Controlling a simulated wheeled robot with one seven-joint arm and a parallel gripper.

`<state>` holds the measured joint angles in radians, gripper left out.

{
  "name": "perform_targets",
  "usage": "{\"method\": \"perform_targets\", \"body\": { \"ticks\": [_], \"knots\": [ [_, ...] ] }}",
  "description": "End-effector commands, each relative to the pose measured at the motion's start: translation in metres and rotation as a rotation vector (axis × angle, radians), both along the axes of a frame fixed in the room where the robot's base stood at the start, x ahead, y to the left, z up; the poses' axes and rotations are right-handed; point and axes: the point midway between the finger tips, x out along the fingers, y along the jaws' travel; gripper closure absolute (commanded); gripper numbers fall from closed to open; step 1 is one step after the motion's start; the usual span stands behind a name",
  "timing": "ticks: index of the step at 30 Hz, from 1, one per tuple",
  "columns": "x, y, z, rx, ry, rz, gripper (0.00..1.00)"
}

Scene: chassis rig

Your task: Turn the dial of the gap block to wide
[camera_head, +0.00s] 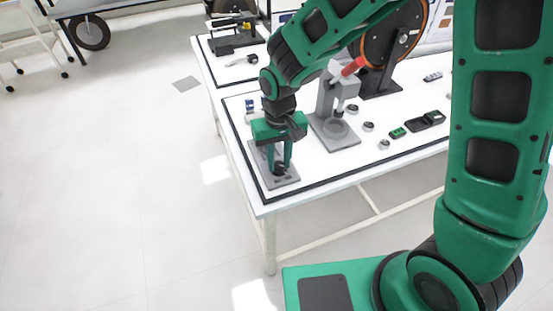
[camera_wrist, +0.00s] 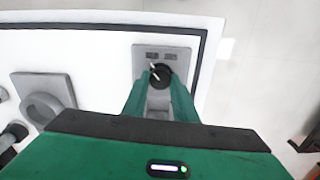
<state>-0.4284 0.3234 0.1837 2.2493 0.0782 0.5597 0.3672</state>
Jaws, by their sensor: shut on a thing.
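The gap block (camera_wrist: 177,65) is a grey plate at the table's near left corner; it also shows in the head view (camera_head: 291,179). Its black dial (camera_wrist: 161,72) has a white pointer mark that points up and slightly left in the wrist view. Two small dark labels sit above the dial, too small to read. My gripper (camera_head: 279,164) reaches down over the block, with its green fingers on either side of the dial. In the wrist view my gripper (camera_wrist: 160,80) is shut on the dial. The fingers hide part of its sides.
A grey stand with a red handle (camera_head: 352,67) is right of the block. Small round parts (camera_head: 368,126) and a green-and-black item (camera_head: 398,133) lie farther right. The white table (camera_head: 330,169) ends close to the block's front and left sides.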

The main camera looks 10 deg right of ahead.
Motion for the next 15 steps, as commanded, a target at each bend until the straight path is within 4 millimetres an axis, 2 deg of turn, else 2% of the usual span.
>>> {"method": "perform_targets", "body": {
  "ticks": [15],
  "knots": [
    [-0.0045, -0.0033, -0.0023, -0.008, 0.012, -0.072, 0.97]
  ]
}}
